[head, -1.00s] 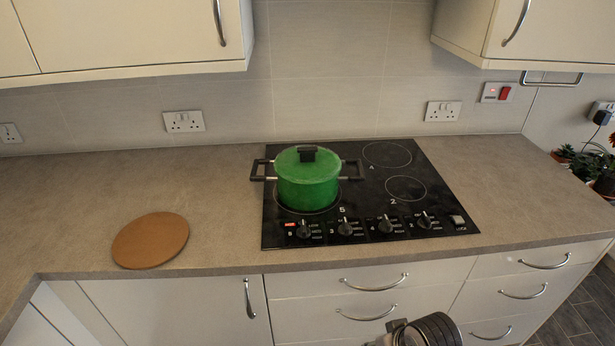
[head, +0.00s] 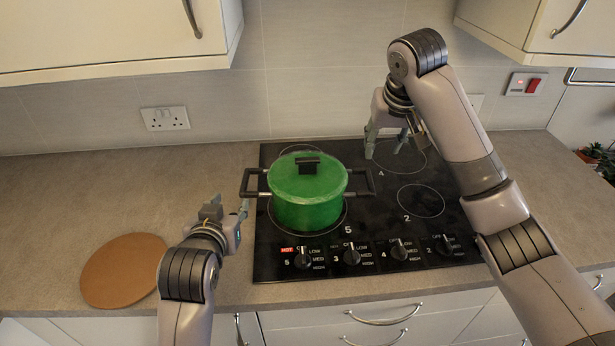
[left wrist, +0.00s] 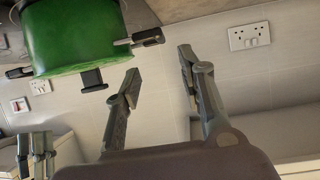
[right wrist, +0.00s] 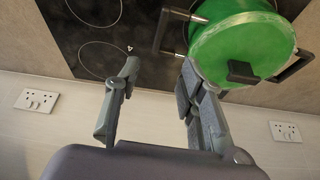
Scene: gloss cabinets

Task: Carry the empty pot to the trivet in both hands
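The green pot (head: 307,203) stands upright on the black hob, lid on, its inside hidden. Its black side handles point left (head: 248,184) and right (head: 362,182). The round brown trivet (head: 125,271) lies bare on the counter to the left. My left gripper (head: 231,204) is open and empty, just left of the left handle; the pot also shows in the left wrist view (left wrist: 75,40). My right gripper (head: 390,146) is open and empty, above the hob, behind and right of the right handle. In the right wrist view the pot (right wrist: 240,50) is at the upper right.
The hob (head: 425,250) has several knobs along its front and a lit red HOT sign (head: 286,249). The counter (head: 60,205) is clear around the trivet. Wall cupboards (head: 110,35) hang above at left and right. A wall socket (head: 165,118) is behind the counter.

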